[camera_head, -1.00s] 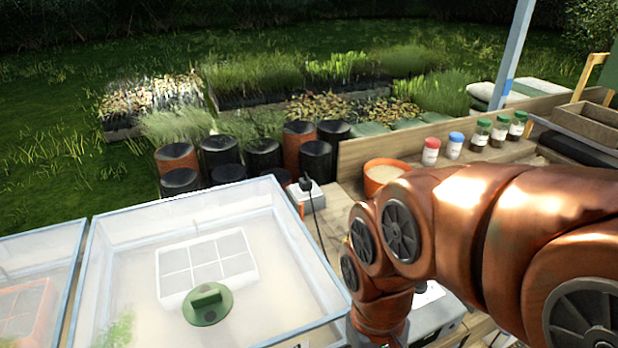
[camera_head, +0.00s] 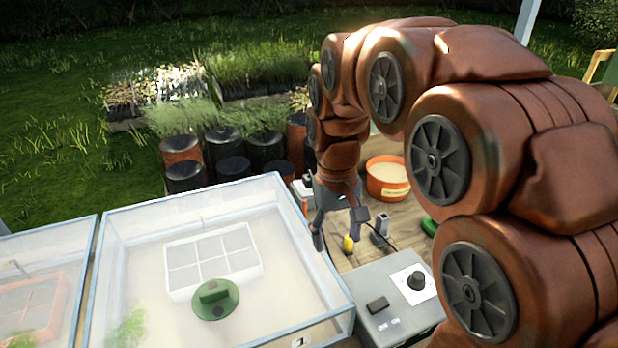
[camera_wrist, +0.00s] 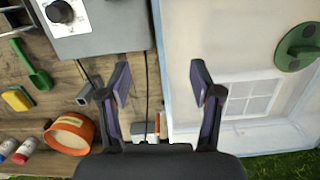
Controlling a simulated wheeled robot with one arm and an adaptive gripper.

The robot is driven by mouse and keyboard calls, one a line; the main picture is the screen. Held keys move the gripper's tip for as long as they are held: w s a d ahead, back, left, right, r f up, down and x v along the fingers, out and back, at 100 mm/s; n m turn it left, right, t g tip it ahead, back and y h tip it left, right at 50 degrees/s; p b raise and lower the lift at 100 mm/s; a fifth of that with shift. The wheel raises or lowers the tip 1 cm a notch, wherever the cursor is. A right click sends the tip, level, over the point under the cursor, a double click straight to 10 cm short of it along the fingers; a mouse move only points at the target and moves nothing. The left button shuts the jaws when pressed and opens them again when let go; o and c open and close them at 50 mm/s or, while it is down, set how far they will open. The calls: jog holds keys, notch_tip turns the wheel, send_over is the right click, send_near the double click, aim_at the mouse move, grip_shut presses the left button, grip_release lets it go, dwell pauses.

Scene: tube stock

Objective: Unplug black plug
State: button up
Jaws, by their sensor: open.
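The black plug (camera_head: 307,180) shows as a small dark shape on the white socket block (camera_head: 298,190), beside the back right corner of the cold frame, partly hidden by my wrist. A white block (camera_wrist: 139,131) shows just beyond my gripper in the wrist view; the plug itself is not clear there. A black cord (camera_wrist: 147,80) runs between the fingers towards the grey control box. My gripper (camera_head: 338,228) points down, open and empty, in front of the socket block. In the wrist view, its fingers (camera_wrist: 160,80) are spread wide.
The glass-walled cold frame (camera_head: 330,285) stands close on the left. The grey control box (camera_head: 395,300) with a knob is in front. A yellow thing (camera_head: 348,244), a small grey block (camera_head: 381,231) and an orange pot (camera_head: 387,178) are nearby. Dark pots stand behind.

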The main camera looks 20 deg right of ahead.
jog(key=w+d+r+p, duration=0.2)
jog(key=w+r, duration=0.1)
jog(key=w, duration=1)
jog(key=t+p, duration=0.1)
jog(key=p, duration=0.6)
send_over(310, 177)
jog(key=shift+n, duration=0.4)
jog(key=f, duration=0.8)
jog(key=shift+s+a+f, duration=0.2)
jog(key=shift+a+f, duration=0.1)
jog(key=shift+w+d+f+p, duration=0.25)
jog(key=shift+w+f+p, duration=0.15)
jog(key=shift+f, duration=0.3)
jog(key=shift+f, duration=0.2)
